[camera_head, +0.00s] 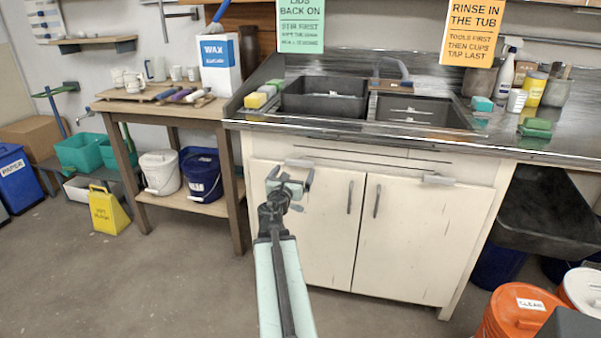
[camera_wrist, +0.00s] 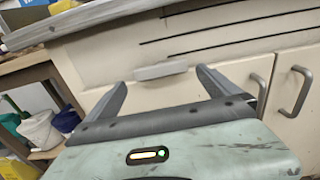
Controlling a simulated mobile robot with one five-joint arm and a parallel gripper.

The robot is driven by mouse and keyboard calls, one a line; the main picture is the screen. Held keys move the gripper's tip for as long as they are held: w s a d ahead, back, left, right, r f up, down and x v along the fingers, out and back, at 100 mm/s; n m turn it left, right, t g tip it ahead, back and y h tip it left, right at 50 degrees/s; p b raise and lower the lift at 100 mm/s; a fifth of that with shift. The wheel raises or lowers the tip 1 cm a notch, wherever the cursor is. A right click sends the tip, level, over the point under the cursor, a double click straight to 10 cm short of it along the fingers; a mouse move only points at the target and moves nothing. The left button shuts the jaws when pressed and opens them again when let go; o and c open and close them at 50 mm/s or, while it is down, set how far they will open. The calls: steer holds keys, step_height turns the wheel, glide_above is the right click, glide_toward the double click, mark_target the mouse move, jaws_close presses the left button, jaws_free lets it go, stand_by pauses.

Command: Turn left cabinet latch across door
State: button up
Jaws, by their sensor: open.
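The white cabinet has a left door (camera_head: 325,225) and a right door (camera_head: 405,240), both shut, each with a dark upright handle. The left latch (camera_head: 300,162) is a small grey bar lying roughly level along the top edge of the left door. It also shows in the wrist view (camera_wrist: 161,69), just beyond and between the fingertips. My gripper (camera_head: 290,174) is open and empty in front of the upper left door, just below the latch in the head view. Contact with the latch cannot be told. The right latch (camera_head: 438,180) is a similar level bar above the right door.
The sink counter (camera_head: 300,125) overhangs the cabinet. A wooden table (camera_head: 170,108) with white (camera_head: 160,172) and blue (camera_head: 201,173) buckets on its shelf stands left.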

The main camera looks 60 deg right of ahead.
mark_target(299, 163)
steer(key=x, duration=0.8)
steer(key=shift+a, duration=0.1)
steer(key=c, duration=1)
steer(key=shift+m, duration=0.8)
steer(key=o, duration=1)
steer(key=v, duration=0.8)
